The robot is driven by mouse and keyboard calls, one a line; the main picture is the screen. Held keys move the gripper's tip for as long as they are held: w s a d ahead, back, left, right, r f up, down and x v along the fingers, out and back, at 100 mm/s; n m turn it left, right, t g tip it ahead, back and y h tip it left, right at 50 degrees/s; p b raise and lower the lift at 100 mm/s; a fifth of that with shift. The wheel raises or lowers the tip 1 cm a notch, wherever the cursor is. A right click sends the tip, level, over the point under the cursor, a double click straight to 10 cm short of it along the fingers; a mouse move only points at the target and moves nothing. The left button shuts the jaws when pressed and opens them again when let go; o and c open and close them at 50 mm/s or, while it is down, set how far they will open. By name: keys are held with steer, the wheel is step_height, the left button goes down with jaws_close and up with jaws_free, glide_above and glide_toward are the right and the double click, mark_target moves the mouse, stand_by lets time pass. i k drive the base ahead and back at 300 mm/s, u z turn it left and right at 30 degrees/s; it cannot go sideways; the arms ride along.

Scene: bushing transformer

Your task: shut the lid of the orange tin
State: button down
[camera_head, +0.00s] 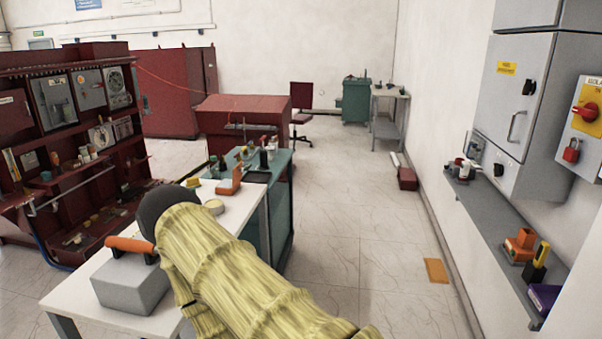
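A small orange tin (227,187) sits on the far part of the white-topped table, beyond my arm. An orange panel stands up at its back right and looks like its raised lid (236,173). The tin is too small in view to make out its inside or hinge. My arm, in a yellow-green ribbed sleeve, reaches from the bottom of the picture over the table and ends in view at a dark rounded part, short of the tin. No gripper fingers show.
The white table (82,295) holds a grey block with an orange handle (131,279) at its near left and a small round pale item (214,207) near the tin. A green bench (277,205) adjoins it. A wall shelf (490,222) runs along the right.

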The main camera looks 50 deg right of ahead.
mark_target(238, 169)
steer(key=z, duration=0.8)
steer(key=i, duration=0.35)
